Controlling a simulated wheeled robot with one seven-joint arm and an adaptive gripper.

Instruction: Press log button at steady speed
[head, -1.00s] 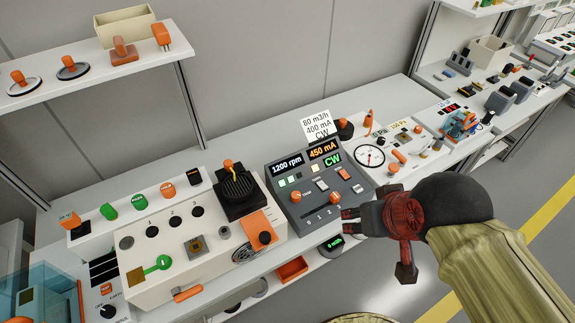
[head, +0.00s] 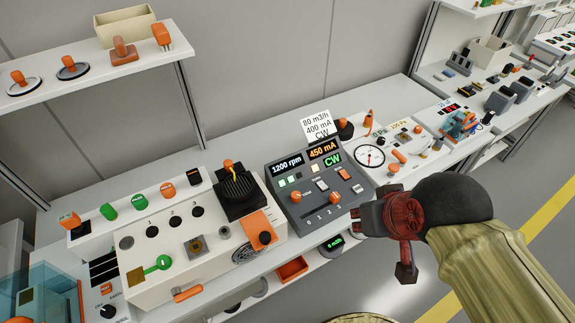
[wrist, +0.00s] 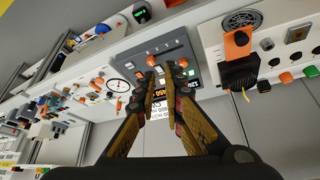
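A dark grey control console (head: 284,212) stands on the bench in the middle of the head view. Its displays read 1200 rpm (head: 286,167), 450 mA (head: 323,150) and CW. It has small lit buttons (head: 288,181), rocker switches and two orange knobs (head: 333,198). I cannot read which control is the log button. My gripper (head: 354,214) is in front of the console's right edge, with nothing held. In the wrist view my gripper (wrist: 160,72) has a narrow gap between its fingertips, with part of the console (wrist: 178,48) behind them. The fingers hide some of the console's controls.
A white card (head: 316,126) reading 80 m3/h, 400 mA, CW stands behind the console. A white panel with a dial (head: 370,157) is to its right. A black fixture (head: 236,192) and an orange-handled panel are to its left. Open floor lies at the lower right.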

